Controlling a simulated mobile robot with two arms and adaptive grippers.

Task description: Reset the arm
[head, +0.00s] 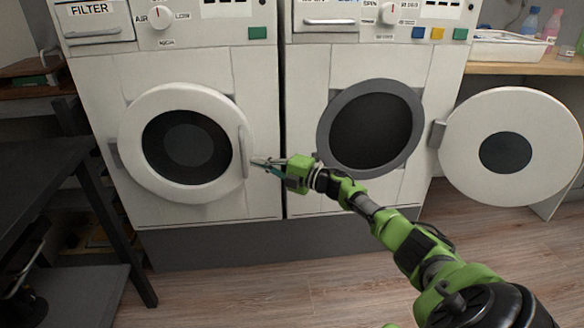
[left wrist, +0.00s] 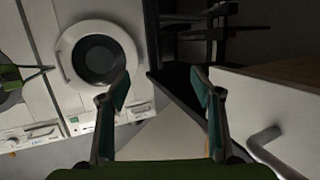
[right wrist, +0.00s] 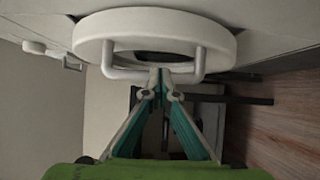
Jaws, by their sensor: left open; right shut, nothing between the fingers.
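My right gripper (head: 262,163) reaches in from the lower right in the head view. Its fingertips are shut at the handle (head: 244,151) of the left machine's closed round door (head: 150,185). In the right wrist view the shut fingertips (right wrist: 163,76) overlap the bar handle (right wrist: 124,73); I cannot tell if they touch it. Nothing is held. My left gripper is outside the head view. In the left wrist view its fingers (left wrist: 160,85) are spread open and empty, with the left machine's door (left wrist: 72,65) beyond them.
The right machine's door (head: 512,190) stands wide open to the right, its drum opening (head: 372,128) bare. A dark table (head: 40,165) stands at the left. A wooden counter (head: 520,68) with a white tray (head: 505,47) is at the upper right. Floor (head: 250,285) in front is clear.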

